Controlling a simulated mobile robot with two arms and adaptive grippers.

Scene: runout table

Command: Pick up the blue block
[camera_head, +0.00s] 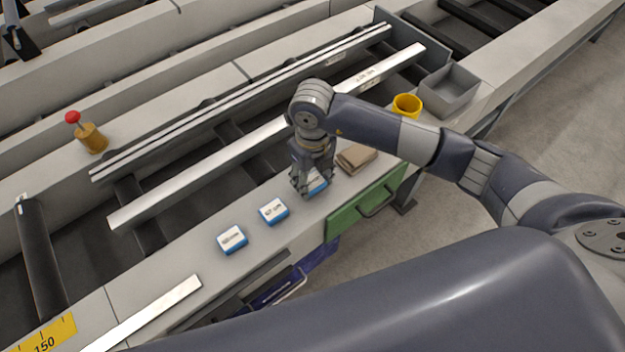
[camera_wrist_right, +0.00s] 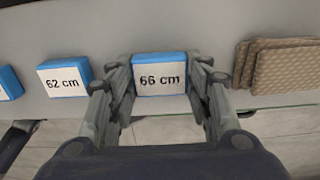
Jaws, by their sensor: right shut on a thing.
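Three blue blocks with white labels are in a row along the ledge in the head view. One blue block (camera_head: 318,184) is at my right gripper (camera_head: 313,190), partly hidden by its fingers. In the right wrist view this block (camera_wrist_right: 160,74) reads "66 cm" and sits between the two fingers of my right gripper (camera_wrist_right: 161,88), which is shut on it. The middle block (camera_head: 273,211) reads "62 cm" in the wrist view (camera_wrist_right: 64,80). The third block (camera_head: 232,239) lies further left. My left gripper does not show.
A stack of brown pads (camera_head: 356,158) lies just right of the held block. Beyond it stand a yellow cup (camera_head: 407,105) and a grey bin (camera_head: 449,90). A long metal bar (camera_head: 215,175) runs behind. A green drawer front (camera_head: 345,222) is below the ledge.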

